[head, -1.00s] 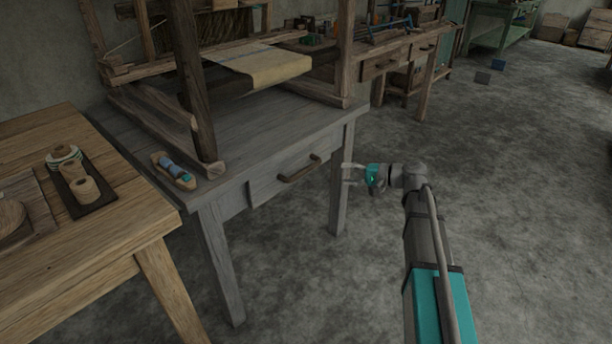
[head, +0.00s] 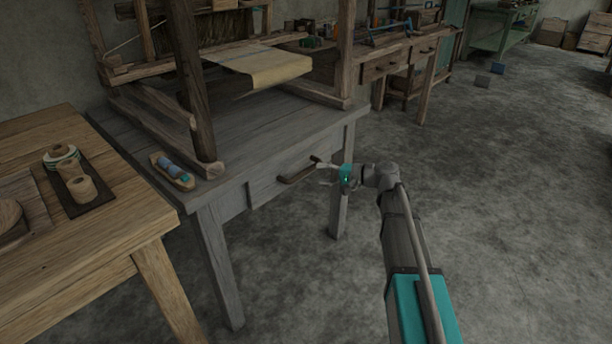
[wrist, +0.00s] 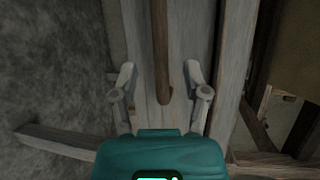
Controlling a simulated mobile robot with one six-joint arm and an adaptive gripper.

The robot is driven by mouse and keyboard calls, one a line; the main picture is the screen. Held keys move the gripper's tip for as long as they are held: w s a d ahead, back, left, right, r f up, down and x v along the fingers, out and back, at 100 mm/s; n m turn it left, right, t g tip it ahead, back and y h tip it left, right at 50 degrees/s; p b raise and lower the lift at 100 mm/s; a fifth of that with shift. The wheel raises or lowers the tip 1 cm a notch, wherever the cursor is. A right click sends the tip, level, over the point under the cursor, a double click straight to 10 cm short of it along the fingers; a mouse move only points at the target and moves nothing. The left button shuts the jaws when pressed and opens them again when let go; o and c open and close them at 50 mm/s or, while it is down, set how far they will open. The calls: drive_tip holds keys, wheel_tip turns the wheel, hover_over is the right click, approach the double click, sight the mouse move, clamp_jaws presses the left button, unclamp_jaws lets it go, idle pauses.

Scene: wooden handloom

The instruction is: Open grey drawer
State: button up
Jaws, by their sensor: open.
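The grey drawer (head: 272,189) is shut in the front of the grey table (head: 232,132). Its brown bar handle (head: 299,171) runs along the drawer front. My gripper (head: 323,174) is open at the right end of the handle, in front of the drawer. In the wrist view the handle (wrist: 161,50) runs down between the two fingers of my gripper (wrist: 158,77), one on each side and both apart from it. The drawer front (wrist: 180,60) lies behind the handle. Whether the handle is deep between the fingers I cannot tell.
A wooden loom frame (head: 183,80) stands on the grey table. A brown wooden table (head: 110,225) stands at the left. The floor (head: 510,220) at the right is clear.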

sight(308, 173)
drive_tip(key=shift+b+x, duration=0.45)
drive_tip(key=shift+x, duration=2.6)
